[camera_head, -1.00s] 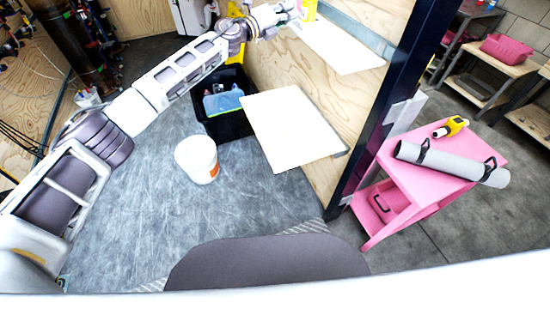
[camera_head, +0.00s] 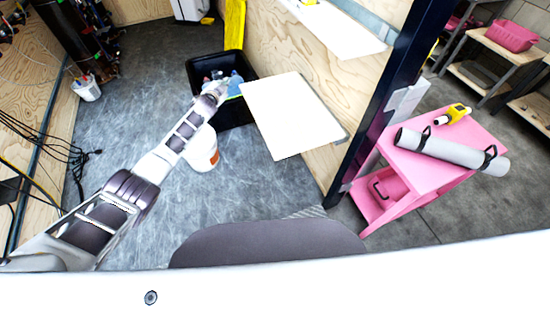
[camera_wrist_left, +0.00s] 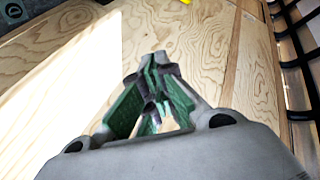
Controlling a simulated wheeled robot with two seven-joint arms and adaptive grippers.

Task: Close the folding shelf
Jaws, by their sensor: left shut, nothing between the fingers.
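The lower white shelf board (camera_head: 290,115) stands out flat from the plywood wall in the head view, on a bracket at its right end. A second white board (camera_head: 340,35) is higher on the same wall. Which one is the folding shelf is not clear. My left gripper (camera_head: 228,86) is beside the far left corner of the lower board, partly lost against the bin behind. In the left wrist view its green-padded fingers (camera_wrist_left: 153,62) are shut and empty, facing plywood. A bright white area fills the left of that view. My right gripper is out of view.
A dark post (camera_head: 385,95) and a pink cart (camera_head: 430,170) with a grey roll are to the right.

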